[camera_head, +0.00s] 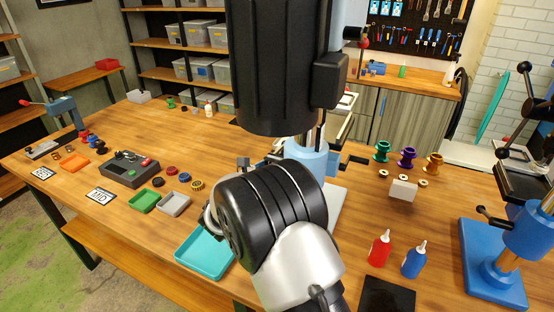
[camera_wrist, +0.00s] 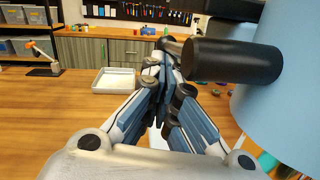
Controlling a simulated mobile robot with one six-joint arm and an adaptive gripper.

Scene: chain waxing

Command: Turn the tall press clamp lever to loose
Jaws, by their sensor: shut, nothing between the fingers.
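The tall press has a black head (camera_head: 283,65) and a light blue collar (camera_head: 306,157) on its column. In the wrist view the light blue body (camera_wrist: 292,85) fills the right side, and a thick black lever handle (camera_wrist: 235,61) sticks out from it to the left. My gripper (camera_wrist: 168,68) is shut and empty. Its fingertips are just left of the handle's end; I cannot tell whether they touch it. In the head view my arm and the press hide most of the gripper and lever.
A blue press (camera_head: 495,262) stands at the right. A teal tray (camera_head: 205,250) lies left of my arm. A white tray (camera_wrist: 115,80) is beyond the gripper, with bare table around it.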

